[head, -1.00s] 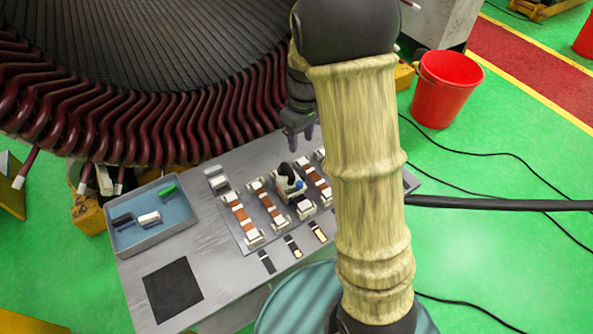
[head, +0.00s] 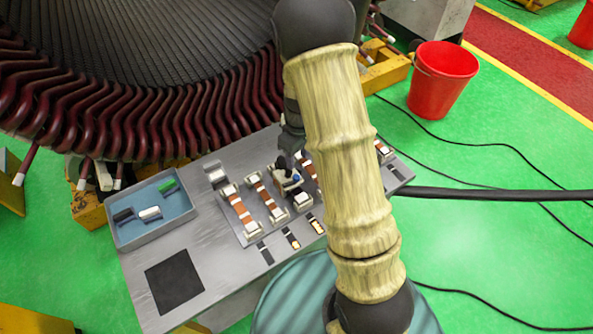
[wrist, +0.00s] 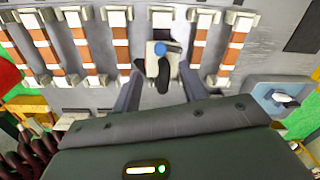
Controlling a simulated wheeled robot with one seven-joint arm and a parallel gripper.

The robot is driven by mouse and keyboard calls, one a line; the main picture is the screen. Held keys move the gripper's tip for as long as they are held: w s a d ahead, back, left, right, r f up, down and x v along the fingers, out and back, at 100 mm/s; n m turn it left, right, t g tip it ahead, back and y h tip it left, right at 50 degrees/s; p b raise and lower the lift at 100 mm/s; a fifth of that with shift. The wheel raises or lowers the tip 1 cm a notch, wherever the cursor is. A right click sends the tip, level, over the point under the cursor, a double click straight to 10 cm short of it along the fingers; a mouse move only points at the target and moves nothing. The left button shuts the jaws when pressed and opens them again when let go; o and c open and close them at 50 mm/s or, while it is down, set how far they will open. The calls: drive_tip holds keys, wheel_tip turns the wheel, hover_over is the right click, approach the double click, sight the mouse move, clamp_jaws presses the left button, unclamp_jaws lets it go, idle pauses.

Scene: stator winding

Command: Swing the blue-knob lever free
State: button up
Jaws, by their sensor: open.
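The blue knob (wrist: 160,47) shows in the wrist view on a pale block with a black lever (wrist: 163,75). The same device (head: 287,180) stands among the copper bars on the plate in the head view, its blue knob (head: 296,178) at its right side. My gripper (wrist: 158,70) is open, with one finger to each side of the black lever in the wrist view. Whether a finger touches it I cannot tell. In the head view my gripper (head: 291,150) is just above and behind the device, partly hidden by my arm.
Several copper-and-white bars (head: 264,198) stand in a row on the grey table (head: 215,245). A blue tray (head: 165,222) with small green, white and black pieces is at the left. Maroon coils (head: 150,120) rise close behind the table. A red bucket (head: 438,85) stands on the floor.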

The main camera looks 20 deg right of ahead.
sight(296, 175)
wheel_tip(296, 175, down, 8)
drive_tip(key=shift+s+a+f+p, duration=0.15)
drive_tip(key=shift+f+p, duration=0.1)
drive_tip(key=shift+p, duration=0.75)
clamp_jaws()
